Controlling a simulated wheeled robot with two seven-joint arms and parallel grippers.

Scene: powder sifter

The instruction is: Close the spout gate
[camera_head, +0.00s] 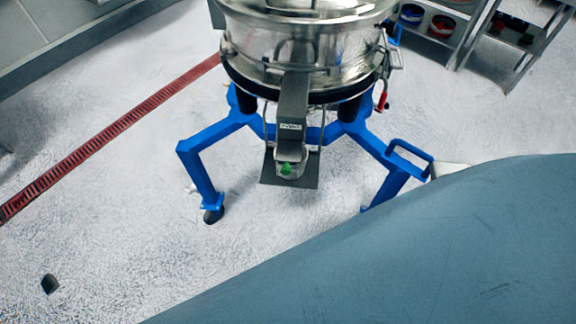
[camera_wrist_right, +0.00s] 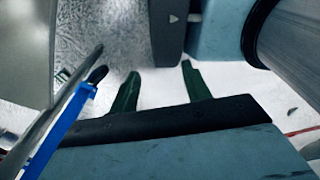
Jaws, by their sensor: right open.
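The powder sifter's steel drum (camera_head: 300,45) stands on a blue frame at the top centre of the head view. A grey rectangular spout (camera_head: 292,100) slopes down from its front and bears a small label. At its lower end is a green piece (camera_head: 287,169), with a dark flat plate (camera_head: 305,178) around and below it. I cannot tell the gate's exact position. My right gripper (camera_wrist_right: 160,68) shows in the right wrist view with its two green fingers apart and nothing between them. It is hidden in the head view. My left gripper is not in view.
The blue frame legs (camera_head: 201,170) spread to both sides. A red floor drain (camera_head: 110,143) runs along the left. A metal shelf (camera_head: 455,30) with small containers stands at the upper right. A blue bar (camera_wrist_right: 60,130) shows left of the fingers. The pale floor at left is mostly clear.

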